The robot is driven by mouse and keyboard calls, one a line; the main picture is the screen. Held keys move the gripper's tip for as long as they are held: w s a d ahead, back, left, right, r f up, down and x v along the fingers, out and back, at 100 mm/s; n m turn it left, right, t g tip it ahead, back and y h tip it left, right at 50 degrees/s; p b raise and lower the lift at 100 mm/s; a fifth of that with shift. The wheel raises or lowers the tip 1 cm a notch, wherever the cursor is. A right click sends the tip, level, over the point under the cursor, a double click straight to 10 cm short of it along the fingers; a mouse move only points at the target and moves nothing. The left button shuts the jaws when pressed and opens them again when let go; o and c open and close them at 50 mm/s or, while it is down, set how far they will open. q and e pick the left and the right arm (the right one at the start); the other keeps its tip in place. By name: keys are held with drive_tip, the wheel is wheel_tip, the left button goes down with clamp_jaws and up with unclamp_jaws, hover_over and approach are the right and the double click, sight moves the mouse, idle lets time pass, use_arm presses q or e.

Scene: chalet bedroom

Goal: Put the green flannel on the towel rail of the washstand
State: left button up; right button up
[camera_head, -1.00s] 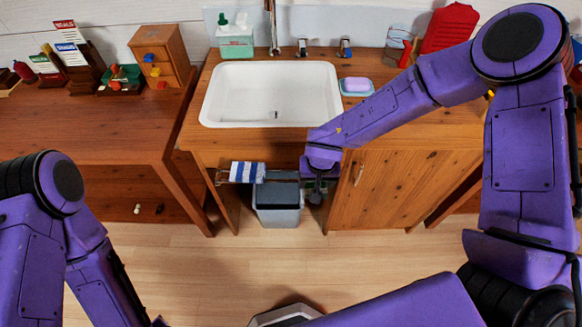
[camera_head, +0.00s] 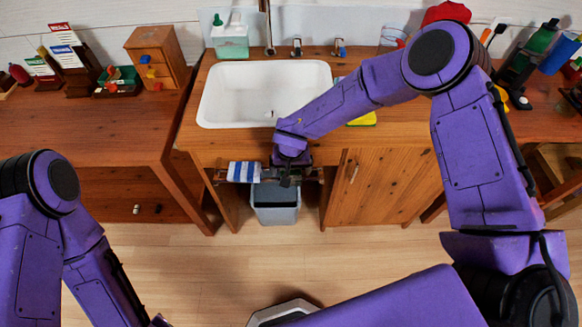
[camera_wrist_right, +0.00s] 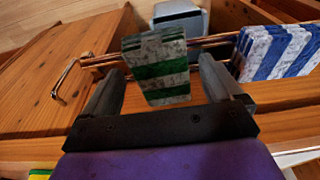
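The green and pale striped flannel (camera_wrist_right: 160,70) shows in the right wrist view, lying across the line of the copper towel rail (camera_wrist_right: 218,40). It looks draped over the rail. My right gripper (camera_wrist_right: 158,85) is open, with one finger on each side of the flannel and a visible gap to each. In the head view my right gripper (camera_head: 290,175) is at the rail under the basin front, and the flannel is hardly visible there. A blue and white striped cloth (camera_head: 244,172) hangs on the rail beside it. My left gripper is out of view.
The washstand has a white basin (camera_head: 265,93) and a wooden cupboard door (camera_head: 372,188) right of the rail. A grey bin (camera_head: 276,203) stands below the rail. A yellow sponge (camera_head: 364,119) lies on the top. The floor (camera_head: 200,270) in front is clear.

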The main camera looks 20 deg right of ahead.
wheel_tip(320, 180, up, 12)
drive_tip(key=s, duration=0.2)
drive_tip(key=shift+a, duration=0.3)
idle(1.6)
drive_tip(key=s+d+f+m+t+h, duration=0.3)
drive_tip(key=s+d+f+m+h, duration=0.1)
drive_tip(key=d+f+m, duration=0.45)
drive_tip(key=s+d+f+n, duration=0.1)
drive_tip(key=s+d+f, duration=0.1)
drive_tip(key=s+f, duration=0.2)
drive_tip(key=s+d+f+n+g, duration=0.1)
drive_tip(key=s+d+f+n, duration=0.1)
drive_tip(key=s, duration=0.9)
drive_tip(key=s+d+f+n+y, duration=0.1)
drive_tip(key=s+d+f, duration=0.2)
drive_tip(key=s+f, duration=0.3)
drive_tip(key=shift+s+d+f+n+b, duration=0.2)
drive_tip(key=shift+s+f+n+b, duration=0.2)
drive_tip(key=shift+s, duration=0.55)
